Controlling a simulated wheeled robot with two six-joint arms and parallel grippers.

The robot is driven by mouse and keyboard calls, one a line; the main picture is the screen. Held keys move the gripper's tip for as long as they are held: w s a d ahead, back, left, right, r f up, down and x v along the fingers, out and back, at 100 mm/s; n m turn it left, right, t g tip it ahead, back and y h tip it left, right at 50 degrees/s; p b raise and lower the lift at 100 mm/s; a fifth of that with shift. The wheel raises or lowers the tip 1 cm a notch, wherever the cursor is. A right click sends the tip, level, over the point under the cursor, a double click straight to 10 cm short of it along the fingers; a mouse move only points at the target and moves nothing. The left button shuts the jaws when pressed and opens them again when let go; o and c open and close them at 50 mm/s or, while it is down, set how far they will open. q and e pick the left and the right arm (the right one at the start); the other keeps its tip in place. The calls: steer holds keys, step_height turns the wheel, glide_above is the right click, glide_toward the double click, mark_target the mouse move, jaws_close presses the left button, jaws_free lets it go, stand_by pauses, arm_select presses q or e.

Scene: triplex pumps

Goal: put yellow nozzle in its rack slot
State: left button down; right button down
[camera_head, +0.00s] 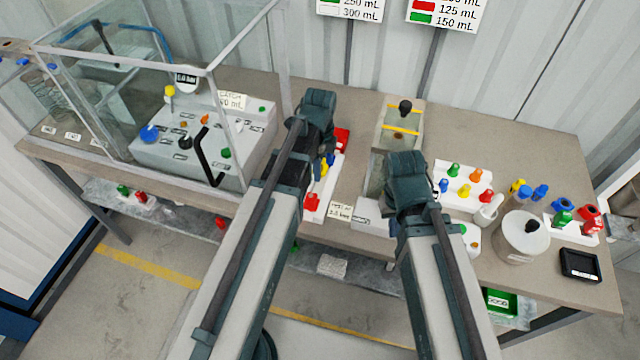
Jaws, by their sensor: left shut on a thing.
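My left gripper (318,108) is over the table's middle, above a white holder (335,180) with red, blue and yellow pieces. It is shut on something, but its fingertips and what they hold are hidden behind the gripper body. A small yellow piece (323,169) shows just below it beside the arm; I cannot tell whether it is held or stands in the holder. A white rack (455,205) to the right bears small nozzle-like pieces, including a yellow one (464,190). My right gripper (407,180) is left of this rack, its fingers hidden.
A clear-walled enclosure (215,120) with a control panel stands at left. A glass tank (400,125) stands behind my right gripper. A round white container (524,238), loose yellow and blue pieces (540,191) and a black device (580,264) crowd the right. The back right table is clear.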

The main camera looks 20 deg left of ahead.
arm_select(q)
steer(key=shift+f, duration=0.5)
arm_select(e)
steer(key=shift+f, duration=0.5)
